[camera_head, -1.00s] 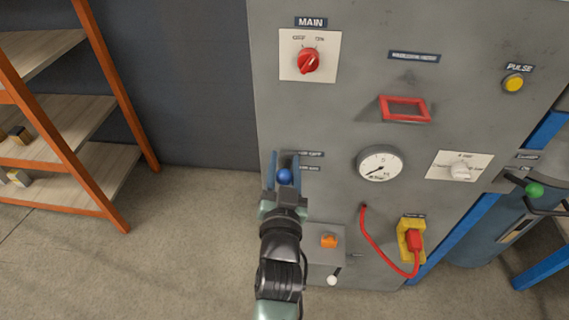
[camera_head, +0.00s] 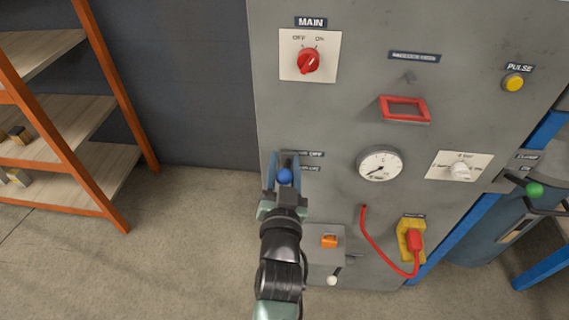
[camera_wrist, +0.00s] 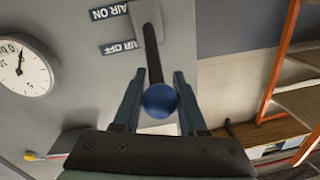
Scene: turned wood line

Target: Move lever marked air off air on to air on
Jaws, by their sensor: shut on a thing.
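The air lever ends in a blue ball knob (camera_head: 285,176) at the lower left of the grey panel. In the wrist view the knob (camera_wrist: 160,100) sits between the two fingers, on a dark rod (camera_wrist: 152,52) that comes from a grey plate (camera_wrist: 149,15). My gripper (camera_head: 283,160) is shut on the knob. The AIR ON label (camera_wrist: 108,12) and AIR OFF label (camera_wrist: 120,47) read upside down beside the rod in the wrist view. In the head view AIR OFF (camera_head: 304,154) is the upper label and the lower one is partly hidden by my gripper.
A pressure gauge (camera_head: 380,165) is right of the lever. A red cable (camera_head: 375,245) runs to a yellow socket (camera_head: 405,238) below it. An orange switch (camera_head: 330,241) is just right of my wrist. An orange-framed shelf (camera_head: 72,150) stands left, with open floor between.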

